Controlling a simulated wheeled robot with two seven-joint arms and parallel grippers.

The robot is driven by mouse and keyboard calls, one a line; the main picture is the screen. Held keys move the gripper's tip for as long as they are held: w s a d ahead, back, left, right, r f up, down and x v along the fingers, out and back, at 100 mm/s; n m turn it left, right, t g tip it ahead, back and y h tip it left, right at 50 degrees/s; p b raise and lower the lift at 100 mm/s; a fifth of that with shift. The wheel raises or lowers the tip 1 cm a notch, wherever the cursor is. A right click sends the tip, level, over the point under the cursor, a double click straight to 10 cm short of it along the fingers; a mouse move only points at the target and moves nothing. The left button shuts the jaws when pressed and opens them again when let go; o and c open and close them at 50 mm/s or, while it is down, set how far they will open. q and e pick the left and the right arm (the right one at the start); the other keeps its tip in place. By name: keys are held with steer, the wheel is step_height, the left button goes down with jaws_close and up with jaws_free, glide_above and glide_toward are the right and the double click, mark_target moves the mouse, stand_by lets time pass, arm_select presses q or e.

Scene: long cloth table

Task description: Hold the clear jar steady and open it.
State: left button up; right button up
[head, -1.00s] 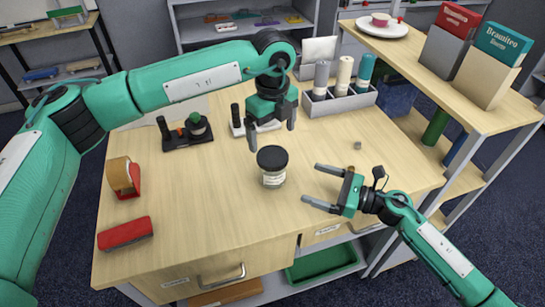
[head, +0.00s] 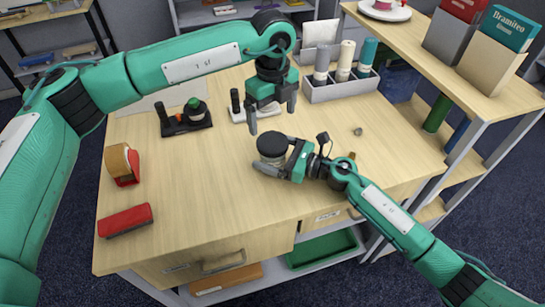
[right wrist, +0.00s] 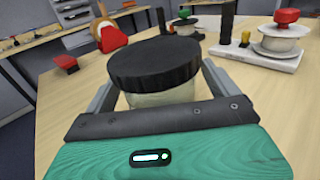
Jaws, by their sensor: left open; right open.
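The clear jar (head: 271,158) with its black lid (head: 272,145) stands upright on the wooden table. In the right wrist view the black lid (right wrist: 155,64) is near and the clear body (right wrist: 163,95) is partly hidden behind my gripper. My right gripper (head: 269,157) is open, with its fingers on either side of the jar body; whether they touch it I cannot tell. It also shows in the right wrist view (right wrist: 160,88). My left gripper (head: 272,116) is open and empty, pointing down above and behind the jar.
A dark stand (head: 186,122) is behind. A small knob (head: 358,131) lies to the right.

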steer(key=shift+w+a, duration=0.15)
steer(key=shift+a, duration=0.2)
